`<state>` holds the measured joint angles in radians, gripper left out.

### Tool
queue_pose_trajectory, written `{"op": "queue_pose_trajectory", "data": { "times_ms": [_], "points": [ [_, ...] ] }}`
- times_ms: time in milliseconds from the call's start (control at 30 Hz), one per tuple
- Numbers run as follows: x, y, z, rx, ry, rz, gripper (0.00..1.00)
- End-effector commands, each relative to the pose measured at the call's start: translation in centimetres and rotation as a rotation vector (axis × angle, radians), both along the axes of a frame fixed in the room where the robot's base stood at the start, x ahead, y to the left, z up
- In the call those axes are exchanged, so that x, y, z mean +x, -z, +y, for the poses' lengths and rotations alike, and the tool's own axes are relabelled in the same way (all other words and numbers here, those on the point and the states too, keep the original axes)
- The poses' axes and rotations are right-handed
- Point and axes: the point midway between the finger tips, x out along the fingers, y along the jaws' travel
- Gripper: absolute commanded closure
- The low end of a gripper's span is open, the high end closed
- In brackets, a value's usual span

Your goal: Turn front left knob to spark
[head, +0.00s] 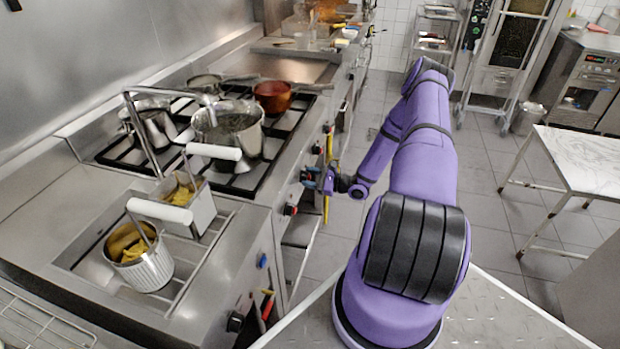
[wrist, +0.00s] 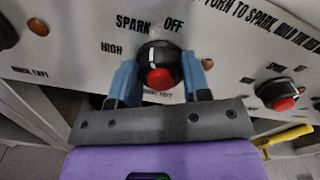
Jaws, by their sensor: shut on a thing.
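The gripped knob (wrist: 158,66) is black with a red centre and sits on the stove's front panel in the wrist view. Its white line points about upward, between the printed words SPARK and OFF. HIGH is printed to its left. The label below it is partly hidden by my gripper, so I cannot read it fully. My gripper (wrist: 160,76) is shut on this knob, with one blue finger on each side. In the head view my gripper (head: 319,180) is at the stove's front edge and covers the knob.
Another black and red knob (wrist: 278,94) is to the right on the panel, with a yellow handle (wrist: 285,137) below it. A large steel pot (head: 230,135) and a copper pot (head: 272,97) stand on the burners. Fryer baskets (head: 140,268) are nearer. The tiled aisle is clear.

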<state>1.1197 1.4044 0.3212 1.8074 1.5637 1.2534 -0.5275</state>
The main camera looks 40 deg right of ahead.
Motion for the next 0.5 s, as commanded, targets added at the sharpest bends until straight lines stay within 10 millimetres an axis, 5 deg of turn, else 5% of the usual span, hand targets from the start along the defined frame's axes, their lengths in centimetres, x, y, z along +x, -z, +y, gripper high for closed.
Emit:
{"op": "queue_pose_trajectory", "data": {
  "times_ms": [500],
  "points": [
    [-0.11,0.08,-0.03,-0.027,0.001,-0.014,0.80]
  ]
}}
